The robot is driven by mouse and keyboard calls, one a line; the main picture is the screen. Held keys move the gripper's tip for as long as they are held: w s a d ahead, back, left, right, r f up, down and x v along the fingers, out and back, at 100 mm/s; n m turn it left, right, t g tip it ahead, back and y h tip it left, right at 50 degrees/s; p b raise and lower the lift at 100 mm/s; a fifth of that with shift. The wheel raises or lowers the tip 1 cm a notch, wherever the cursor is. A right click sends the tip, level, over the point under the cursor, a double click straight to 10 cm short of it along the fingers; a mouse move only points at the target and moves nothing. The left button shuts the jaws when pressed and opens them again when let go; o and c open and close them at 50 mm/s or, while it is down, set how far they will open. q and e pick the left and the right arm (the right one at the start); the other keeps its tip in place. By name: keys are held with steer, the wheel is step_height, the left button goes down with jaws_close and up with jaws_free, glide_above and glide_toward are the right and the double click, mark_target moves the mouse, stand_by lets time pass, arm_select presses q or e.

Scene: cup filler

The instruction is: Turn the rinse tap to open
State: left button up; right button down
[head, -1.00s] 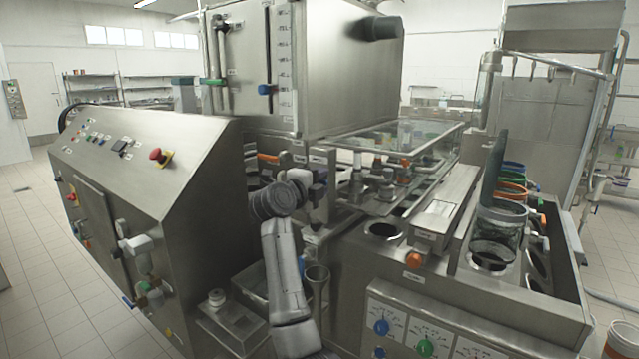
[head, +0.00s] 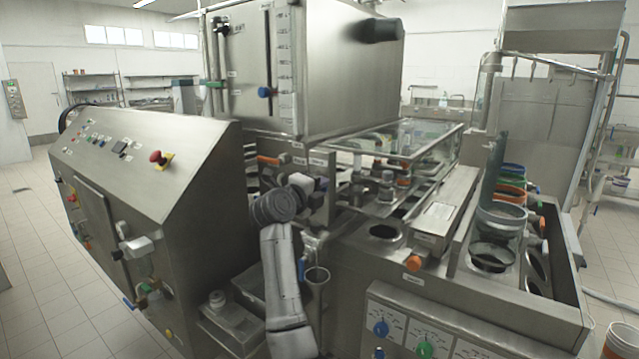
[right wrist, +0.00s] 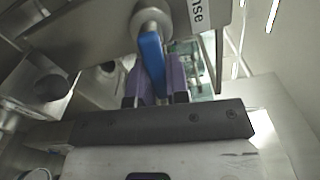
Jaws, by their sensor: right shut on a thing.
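The rinse tap has a blue lever handle (right wrist: 151,55) on a round metal stem, seen in the right wrist view. A white label (right wrist: 197,14) beside it shows the letters "nse"; the rest is cut off. My right gripper (right wrist: 155,82) is shut on the blue handle, with a purple finger on each side. In the head view my right gripper (head: 319,184) is in the gap between the sloped control cabinet and the filler. There the tap's handle is hidden or too small to tell. My left gripper is not in view.
The sloped control cabinet (head: 130,150) stands close on the left of my arm. A large steel tank (head: 340,70) rises above and behind the gripper. A glass-covered section (head: 400,140) lies to its right.

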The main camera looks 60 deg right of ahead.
steer(key=m, duration=0.2)
steer(key=f+m+p, duration=0.1)
steer(key=shift+w+m, duration=0.2)
steer(key=shift+m, duration=0.2)
steer(key=m, duration=0.1)
steer(key=f+m, duration=0.1)
steer(key=m, duration=0.1)
steer(key=shift+w+m, duration=0.3)
steer(key=shift+w, duration=0.05)
steer(key=shift+w+f+m, duration=0.2)
steer(key=shift+f+m, duration=0.1)
steer(key=shift+m, duration=0.6)
steer(key=m, duration=0.2)
steer(key=w+m+b, duration=0.1)
steer(key=shift+d+f, duration=0.1)
steer(key=shift+f, duration=0.15)
steer(key=m, duration=0.2)
steer(key=w+m+b, duration=0.1)
steer(key=m, duration=0.1)
steer(key=shift+w, duration=0.1)
